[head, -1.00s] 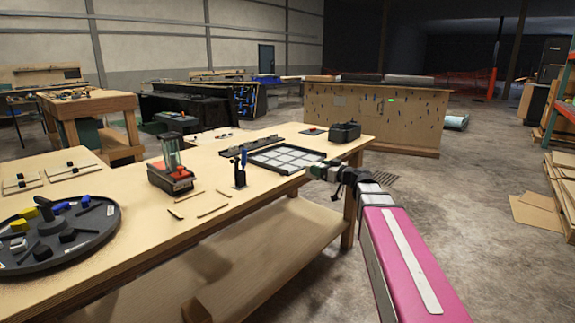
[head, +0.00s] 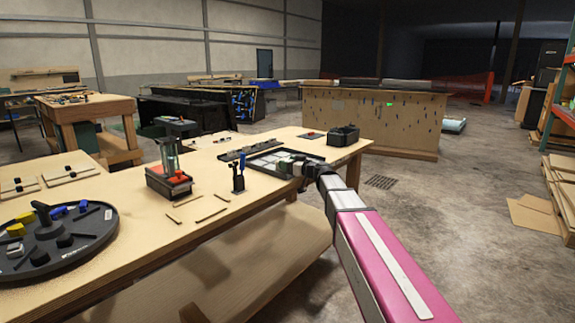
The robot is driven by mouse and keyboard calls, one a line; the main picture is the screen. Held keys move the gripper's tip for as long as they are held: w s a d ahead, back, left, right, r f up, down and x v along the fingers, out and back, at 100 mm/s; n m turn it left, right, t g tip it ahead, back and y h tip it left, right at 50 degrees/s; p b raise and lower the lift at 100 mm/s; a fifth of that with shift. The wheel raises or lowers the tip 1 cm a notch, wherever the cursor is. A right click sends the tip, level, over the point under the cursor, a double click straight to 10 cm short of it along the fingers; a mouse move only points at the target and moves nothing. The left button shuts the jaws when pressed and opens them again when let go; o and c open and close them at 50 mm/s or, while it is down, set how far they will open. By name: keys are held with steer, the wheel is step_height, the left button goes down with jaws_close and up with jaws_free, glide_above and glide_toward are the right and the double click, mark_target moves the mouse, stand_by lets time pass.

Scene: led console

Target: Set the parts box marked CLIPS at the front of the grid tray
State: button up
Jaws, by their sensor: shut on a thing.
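The grid tray (head: 257,165) lies on the workbench, with a dark rim and pale cells. My gripper (head: 298,169) is at the tray's right side, low over its near right edge. It is shut on a parts box, which is small and mostly hidden by my gripper and wrist. I cannot read a CLIPS marking on it. My arm hides the tray's right part, and I cannot tell whether the held box touches the tray.
A blue-handled tool (head: 238,178) stands just left of the tray. A red-based device (head: 169,182) and thin wooden strips lie farther left. A round dark turntable (head: 75,252) holds several parts. A black open box (head: 343,135) sits behind the tray on the workbench (head: 145,215).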

steer(key=shift+w+a, duration=0.25)
steer(key=shift+a, duration=0.05)
steer(key=shift+f, duration=0.1)
steer(key=shift+f, duration=0.1)
steer(key=o, duration=1)
steer(key=shift+c, duration=0.2)
